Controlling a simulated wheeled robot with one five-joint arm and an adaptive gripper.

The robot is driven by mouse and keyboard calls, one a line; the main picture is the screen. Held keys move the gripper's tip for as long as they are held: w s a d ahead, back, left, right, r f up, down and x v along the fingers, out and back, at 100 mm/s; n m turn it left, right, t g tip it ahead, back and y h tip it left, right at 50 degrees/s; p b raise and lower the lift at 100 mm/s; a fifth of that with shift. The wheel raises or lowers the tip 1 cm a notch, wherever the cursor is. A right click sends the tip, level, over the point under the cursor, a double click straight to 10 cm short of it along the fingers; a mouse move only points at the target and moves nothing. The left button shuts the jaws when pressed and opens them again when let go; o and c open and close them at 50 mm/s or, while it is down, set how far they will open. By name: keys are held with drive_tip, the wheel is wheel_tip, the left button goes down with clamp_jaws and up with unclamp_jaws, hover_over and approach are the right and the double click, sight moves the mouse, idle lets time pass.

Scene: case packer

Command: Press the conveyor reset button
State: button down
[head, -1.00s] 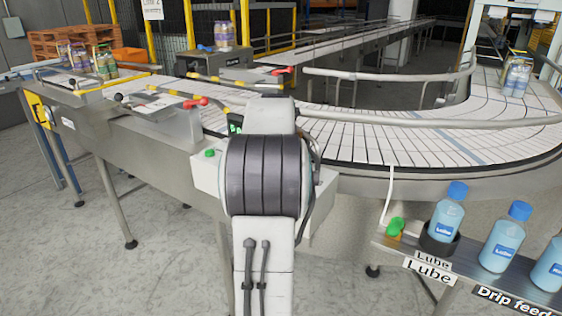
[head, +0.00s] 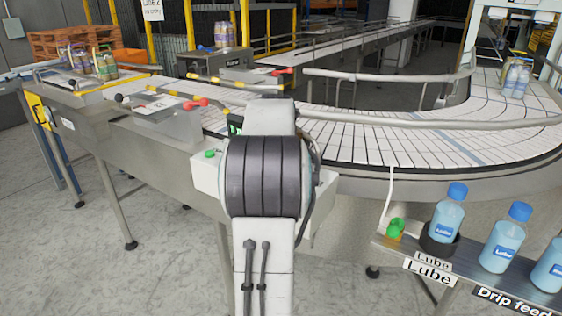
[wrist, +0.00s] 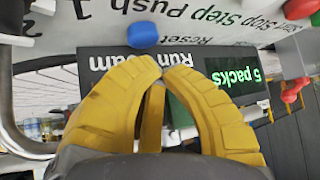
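A round blue button (wrist: 144,34) sits on the white control panel (wrist: 215,25) in the wrist view. An upside-down label "Reset" is beside it. My gripper (wrist: 164,67) has yellow fingers with their tips together and nothing between them. The tips are in front of the dark "Run Jam" strip (wrist: 128,60), just below the blue button in the picture and apart from it. In the head view my arm hides the gripper and the blue button. The white control box (head: 207,177) shows there to the left of my arm.
A lit display (wrist: 236,78) reads "5 packs". A metal rail (wrist: 20,125) runs along the left. Lube bottles (head: 447,218) stand on a shelf at right in the head view.

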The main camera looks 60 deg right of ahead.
drive_tip(key=shift+f, duration=0.1)
drive_tip(key=shift+f+b, duration=0.35)
drive_tip(key=shift+b, duration=0.05)
drive_tip(key=shift+f+b, duration=0.5)
drive_tip(key=shift+f, duration=0.1)
idle(0.9)
drive_tip(key=shift+r, duration=0.1)
idle(0.3)
drive_tip(key=shift+r+p, duration=0.8)
drive_tip(key=shift+r, duration=0.15)
drive_tip(key=shift+r, duration=0.1)
drive_tip(key=shift+r+p, duration=2.1)
drive_tip(key=shift+r, duration=0.3)
